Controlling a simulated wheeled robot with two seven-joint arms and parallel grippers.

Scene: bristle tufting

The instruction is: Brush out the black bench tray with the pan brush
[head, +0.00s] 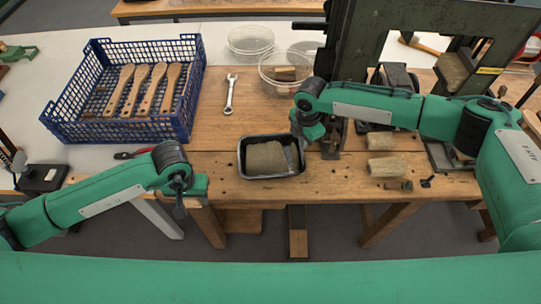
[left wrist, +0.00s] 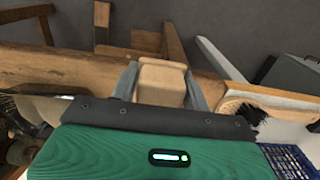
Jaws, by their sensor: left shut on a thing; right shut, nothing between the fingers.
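The black bench tray (head: 272,177) sits on the wooden bench near its front edge. A grey-brown patch (head: 267,158) covers much of its floor. My left gripper (head: 180,207) is at the bench's front edge, left of the tray and apart from it. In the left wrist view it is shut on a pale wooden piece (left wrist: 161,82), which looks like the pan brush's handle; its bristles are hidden. My right gripper (head: 305,140) is shut and empty at the tray's right rim; whether it touches the rim is unclear.
A blue crate (head: 120,137) with several wooden handles stands back left. A spanner (head: 230,94) and clear bowls (head: 251,40) lie behind the tray. A green machine (head: 375,30) and bristle bundles (head: 387,167) are right. Another dark-bristled brush (left wrist: 265,103) shows in the left wrist view.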

